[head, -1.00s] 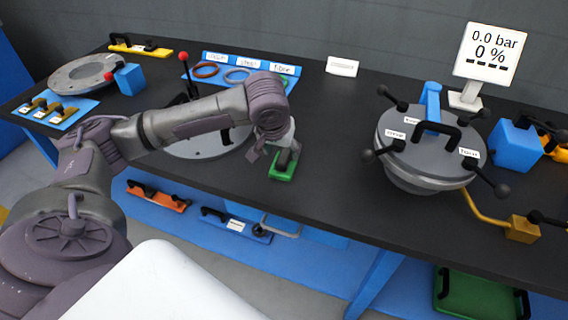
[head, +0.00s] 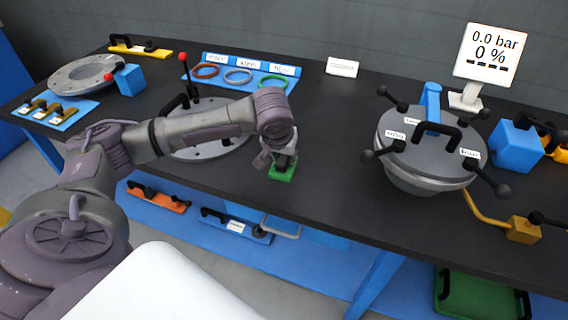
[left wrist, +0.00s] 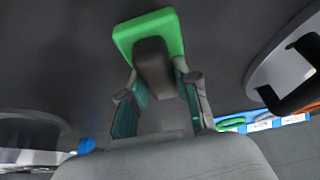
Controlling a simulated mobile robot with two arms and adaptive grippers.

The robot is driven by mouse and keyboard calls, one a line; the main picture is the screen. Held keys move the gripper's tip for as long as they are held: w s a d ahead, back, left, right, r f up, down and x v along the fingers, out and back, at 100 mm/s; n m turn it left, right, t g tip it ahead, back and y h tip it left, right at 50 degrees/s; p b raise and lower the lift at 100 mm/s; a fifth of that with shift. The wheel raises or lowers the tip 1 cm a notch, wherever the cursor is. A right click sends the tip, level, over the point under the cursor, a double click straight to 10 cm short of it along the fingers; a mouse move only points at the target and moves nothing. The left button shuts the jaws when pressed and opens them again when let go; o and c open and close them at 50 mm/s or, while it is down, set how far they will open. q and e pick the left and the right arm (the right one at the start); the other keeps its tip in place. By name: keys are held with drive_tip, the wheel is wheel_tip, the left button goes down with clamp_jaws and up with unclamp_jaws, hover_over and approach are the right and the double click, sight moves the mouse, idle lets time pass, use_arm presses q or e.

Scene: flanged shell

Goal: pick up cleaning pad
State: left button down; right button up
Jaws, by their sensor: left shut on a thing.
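The cleaning pad is a green block (head: 283,173) with a black handle, near the front edge of the dark table in the head view. My left gripper (head: 284,155) is over it from above and shut on its handle. In the left wrist view the green pad (left wrist: 124,38) and its dark handle (left wrist: 153,65) lie between the fingers of my left gripper (left wrist: 160,90). The pad appears at table level; I cannot tell whether it touches the table. My right gripper is not in view.
A round lidded vessel (head: 428,145) with several knobbed clamps stands to the right, beside a pressure display (head: 490,52). A grey flange plate (head: 222,145) lies left of the pad, partly behind my arm. Coloured rings lie on a blue tray (head: 293,72) behind. The table between pad and vessel is clear.

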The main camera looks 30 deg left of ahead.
use_arm(q)
drive_tip(key=shift+r, duration=0.5)
drive_tip(key=r, duration=0.3)
drive_tip(key=shift+w+d+r, duration=0.3)
drive_tip(key=w+d+r, duration=0.6)
drive_tip(key=w+d, duration=0.1)
drive_tip(key=shift+w+d+r, duration=0.2)
drive_tip(key=shift+w+d, duration=0.15)
drive_tip(key=shift+d, duration=0.05)
